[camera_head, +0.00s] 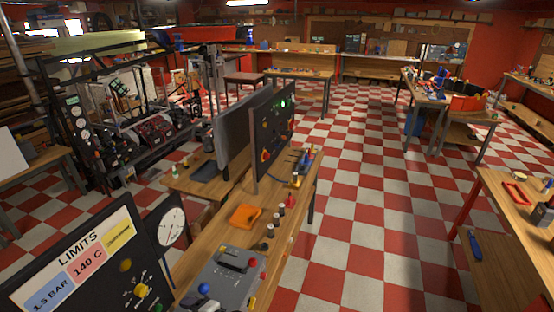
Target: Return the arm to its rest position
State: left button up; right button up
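Neither of my arms shows in the head view, and neither gripper is in sight. I cannot tell their pose or whether they hold anything. Below me is a wooden bench (222,228) with a black control panel (270,133) standing on it. A LIMITS board (85,255) with a round gauge (172,227) stands at the lower left. A grey control box (222,280) with coloured knobs lies at the front of the bench, and an orange item (244,216) lies behind it.
A wide red-and-white checkered floor (365,200) is clear right of the bench. A wooden table (520,215) stands at the right edge. A dark machine rig (130,125) fills the left. More benches (300,72) line the back.

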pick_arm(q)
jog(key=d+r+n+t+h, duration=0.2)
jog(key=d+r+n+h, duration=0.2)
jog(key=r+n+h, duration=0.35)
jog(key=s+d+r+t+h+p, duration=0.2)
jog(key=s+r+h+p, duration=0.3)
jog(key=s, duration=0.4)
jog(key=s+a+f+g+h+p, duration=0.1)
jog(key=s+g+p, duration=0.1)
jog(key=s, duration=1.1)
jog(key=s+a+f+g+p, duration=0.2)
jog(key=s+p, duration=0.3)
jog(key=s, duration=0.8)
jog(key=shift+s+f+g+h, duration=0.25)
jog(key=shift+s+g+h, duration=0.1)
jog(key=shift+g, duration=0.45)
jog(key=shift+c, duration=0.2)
